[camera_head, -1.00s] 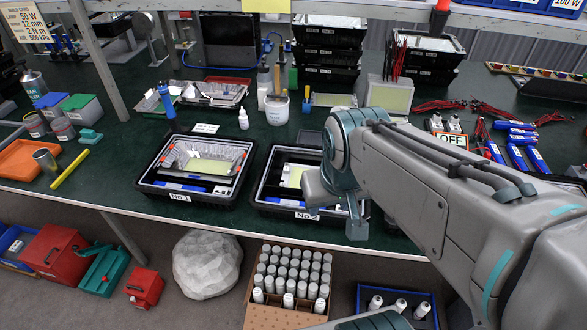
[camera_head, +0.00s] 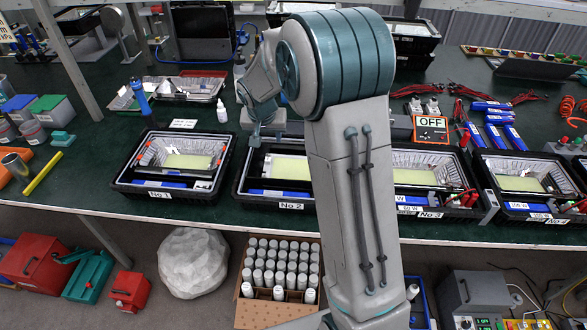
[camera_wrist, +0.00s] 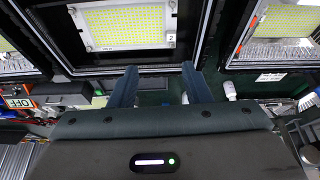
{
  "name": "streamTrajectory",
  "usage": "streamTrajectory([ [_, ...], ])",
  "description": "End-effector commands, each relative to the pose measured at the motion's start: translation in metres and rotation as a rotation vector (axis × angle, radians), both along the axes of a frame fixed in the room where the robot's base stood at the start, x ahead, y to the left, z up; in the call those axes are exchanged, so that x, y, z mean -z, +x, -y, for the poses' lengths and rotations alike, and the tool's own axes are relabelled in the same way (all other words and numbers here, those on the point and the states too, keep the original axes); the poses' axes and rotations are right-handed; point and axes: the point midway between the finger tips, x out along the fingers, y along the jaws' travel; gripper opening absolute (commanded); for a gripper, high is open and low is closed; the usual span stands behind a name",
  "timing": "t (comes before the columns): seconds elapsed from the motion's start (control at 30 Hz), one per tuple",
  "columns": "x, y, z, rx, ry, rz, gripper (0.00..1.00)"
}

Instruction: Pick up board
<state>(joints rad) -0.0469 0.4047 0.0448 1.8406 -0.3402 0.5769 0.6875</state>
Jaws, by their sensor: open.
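Yellow LED boards lie in black-rimmed housing trays on the bench. The board marked 2 (camera_wrist: 125,25) fills the top middle of the wrist view, inside the No 2 tray; it also shows in the head view (camera_head: 291,168), partly hidden by my arm. My gripper (camera_wrist: 159,70) is open and empty. Its two fingers point toward the near rim of that tray in the wrist view, apart from the board. In the head view my gripper is at the back edge of the No 2 tray, its fingers not clear. Another board (camera_head: 188,162) lies in the No 1 tray.
The No 1 tray (camera_head: 122,185) stands left of No 2. The No 3 tray and another tray (camera_head: 490,203) stand to the right. A white bottle (camera_head: 222,112) and a foil tray stand behind No 1.

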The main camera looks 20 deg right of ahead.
Motion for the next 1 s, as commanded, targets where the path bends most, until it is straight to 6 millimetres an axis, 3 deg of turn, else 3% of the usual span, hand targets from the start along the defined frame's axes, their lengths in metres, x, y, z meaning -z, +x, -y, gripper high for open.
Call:
streamTrajectory([
  [0.03, 0.014, 0.011, -0.002, 0.008, 0.003, 0.001, 0.44],
  [0.2, 0.039, 0.034, -0.007, 0.033, 0.015, 0.014, 0.44],
  [0.43, 0.059, 0.046, -0.007, 0.044, 0.019, 0.017, 0.44],
  [0.8, 0.114, 0.067, 0.001, 0.044, 0.018, 0.017, 0.44],
  [1.0, 0.127, 0.072, 0.002, 0.045, 0.020, 0.019, 0.44],
])
